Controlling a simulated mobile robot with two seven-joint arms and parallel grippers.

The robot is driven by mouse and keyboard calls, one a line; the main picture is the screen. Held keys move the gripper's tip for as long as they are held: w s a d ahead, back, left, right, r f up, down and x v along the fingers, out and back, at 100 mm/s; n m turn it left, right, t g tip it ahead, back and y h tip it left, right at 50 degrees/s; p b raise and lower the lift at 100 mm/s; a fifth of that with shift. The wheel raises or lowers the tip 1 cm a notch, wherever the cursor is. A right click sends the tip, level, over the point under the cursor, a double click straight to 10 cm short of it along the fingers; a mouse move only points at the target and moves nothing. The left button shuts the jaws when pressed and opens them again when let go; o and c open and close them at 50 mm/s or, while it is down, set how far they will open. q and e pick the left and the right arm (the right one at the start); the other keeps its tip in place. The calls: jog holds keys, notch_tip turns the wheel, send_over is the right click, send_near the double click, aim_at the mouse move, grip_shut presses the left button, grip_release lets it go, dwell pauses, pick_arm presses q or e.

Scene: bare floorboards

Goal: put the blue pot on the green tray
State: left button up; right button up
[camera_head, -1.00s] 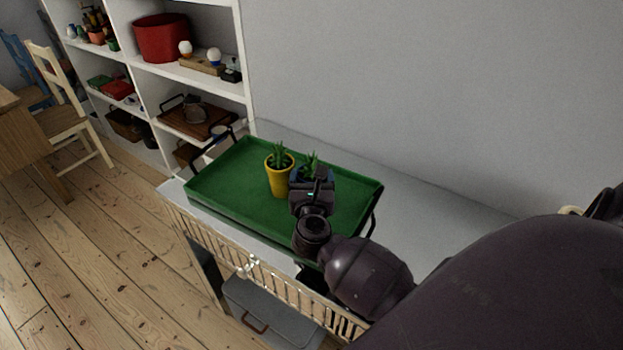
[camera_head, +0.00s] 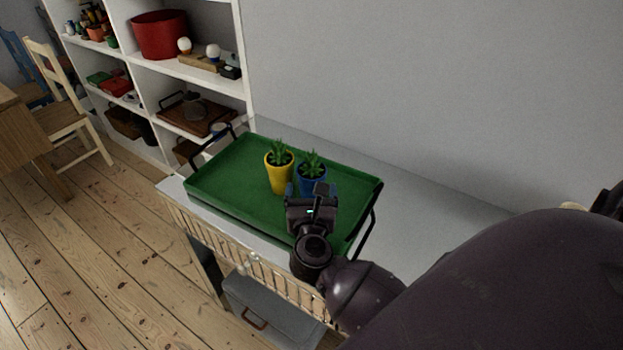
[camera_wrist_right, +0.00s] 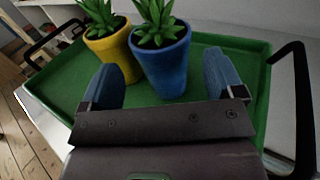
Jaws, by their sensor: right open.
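The blue pot (camera_head: 312,177) with a green plant stands upright on the green tray (camera_head: 226,186), just right of the yellow pot (camera_head: 279,178). In the right wrist view the blue pot (camera_wrist_right: 163,68) stands beyond my fingertips, beside the yellow pot (camera_wrist_right: 114,52), on the green tray (camera_wrist_right: 62,82). My right gripper (camera_head: 313,190) is over the tray on the near side of the blue pot. My left gripper is not in view.
The tray lies on a white cabinet top (camera_head: 420,219) against a grey wall and has black handles at both ends. A white shelf (camera_head: 205,77) with several items stands behind at the left. A chair (camera_head: 64,106) stands at far left.

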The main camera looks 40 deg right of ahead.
jog(key=v, duration=0.6)
jog(key=shift+s+a, duration=0.2)
dwell(0.4)
